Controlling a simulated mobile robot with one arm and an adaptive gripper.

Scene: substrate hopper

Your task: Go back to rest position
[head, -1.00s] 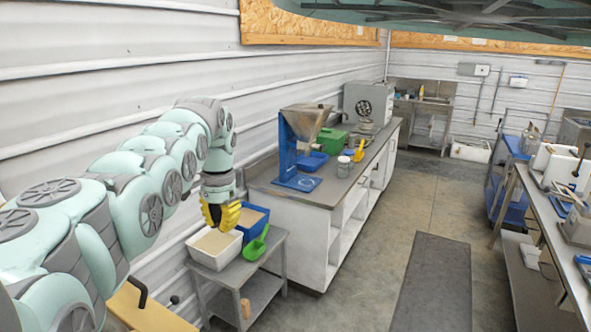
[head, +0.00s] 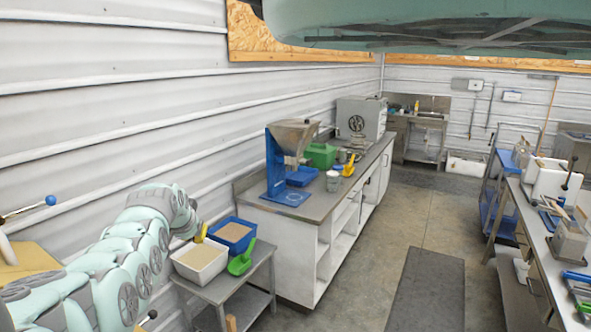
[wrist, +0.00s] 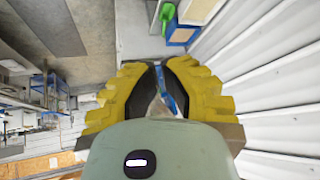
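My gripper (head: 201,233) shows in the head view only as a small yellow part beyond my bent pale green arm, above the white bin's back edge. In the wrist view its two yellow fingers (wrist: 160,68) with dark inner pads come together at the tips. A wedge of background shows between the pads, and no held object is seen. The white bin (head: 181,270) and the blue bin (head: 215,232), both with tan substrate, stand on a small grey table. A green scoop (head: 241,262) lies at their right.
The blue hopper stand (head: 275,163) with its metal funnel is on the long counter (head: 305,212). A green box (head: 321,155), a cup and a yellow scoop are beyond it. The ribbed wall is close at left.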

